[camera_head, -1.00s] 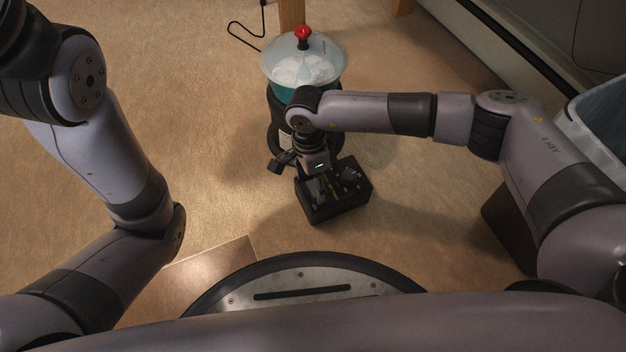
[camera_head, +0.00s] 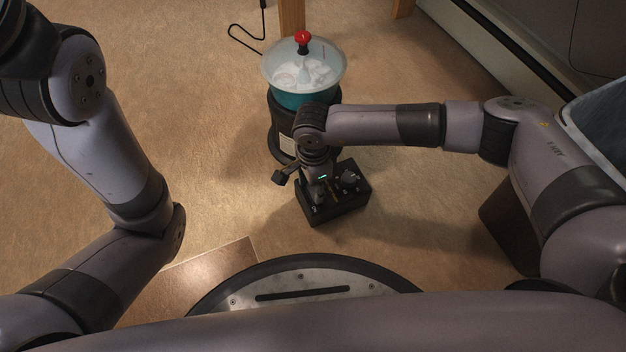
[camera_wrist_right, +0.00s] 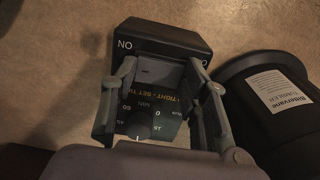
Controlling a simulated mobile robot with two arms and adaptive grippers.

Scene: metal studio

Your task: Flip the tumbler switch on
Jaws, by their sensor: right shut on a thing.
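A black control box (camera_head: 345,205) with a round dial stands on the floor, close to the base of the tumbler (camera_head: 303,85). My right gripper (camera_head: 322,195) is over the box's left part. The switch's exact tilt is hard to tell. My left gripper is outside the frames.
The tumbler has a teal bowl, a clear lid and a red knob, and stands just behind the box. A wooden leg (camera_head: 291,15) and a black cord (camera_head: 246,38) are at the back. A brown sheet (camera_head: 205,270) lies near my base. Open carpet is on the left.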

